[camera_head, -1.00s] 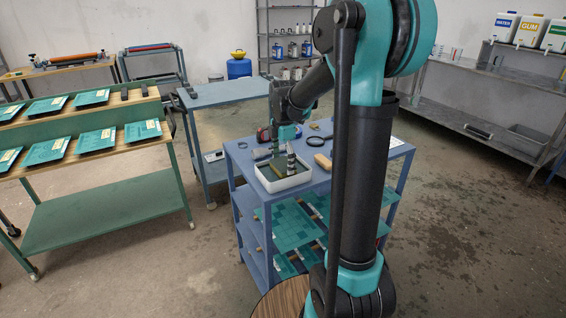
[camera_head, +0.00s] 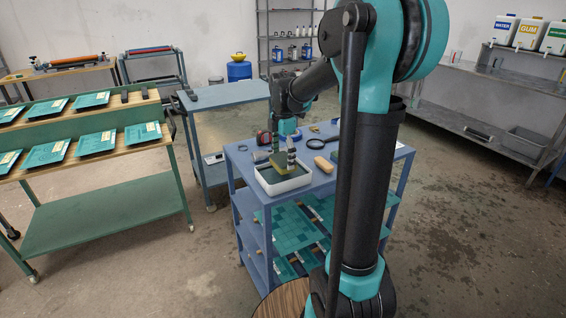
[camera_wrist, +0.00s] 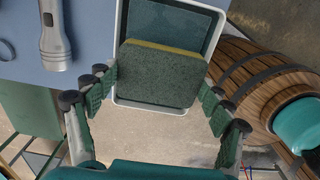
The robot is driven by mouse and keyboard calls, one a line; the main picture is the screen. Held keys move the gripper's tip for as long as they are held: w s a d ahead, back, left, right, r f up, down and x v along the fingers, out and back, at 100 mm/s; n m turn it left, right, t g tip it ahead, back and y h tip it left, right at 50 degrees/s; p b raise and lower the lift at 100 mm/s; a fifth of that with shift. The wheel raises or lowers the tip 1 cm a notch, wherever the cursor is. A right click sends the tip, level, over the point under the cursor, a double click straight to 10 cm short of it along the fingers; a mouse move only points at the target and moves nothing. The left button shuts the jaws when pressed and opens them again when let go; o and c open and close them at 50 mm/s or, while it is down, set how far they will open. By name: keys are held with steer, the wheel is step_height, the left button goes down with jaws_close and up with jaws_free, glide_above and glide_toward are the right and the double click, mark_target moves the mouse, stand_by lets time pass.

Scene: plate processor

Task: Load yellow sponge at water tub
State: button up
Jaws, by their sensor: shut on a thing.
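My gripper (camera_head: 290,150) is shut on the yellow sponge (camera_head: 290,163), over the white water tub (camera_head: 285,189) on the blue cart. In the wrist view the sponge (camera_wrist: 160,76) sits between the finger pads of my gripper (camera_wrist: 155,92), its dark green scouring face toward the camera and a thin yellow edge showing. The tub (camera_wrist: 121,30) shows behind it, with a white rim and dark teal inside. The sponge appears just above the tub, overlapping it in the wrist view. The water level cannot be made out.
The blue cart (camera_head: 233,160) also carries a flashlight (camera_wrist: 54,36), a magnifying glass (camera_head: 287,141) and a wooden-toned block (camera_head: 324,164). Teal plates lie on its lower shelves. Another blue cart (camera_head: 232,94) stands behind.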

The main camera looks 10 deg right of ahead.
mark_target(283, 159)
steer(key=shift+r, duration=1.9)
steer(key=shift+s, duration=0.1)
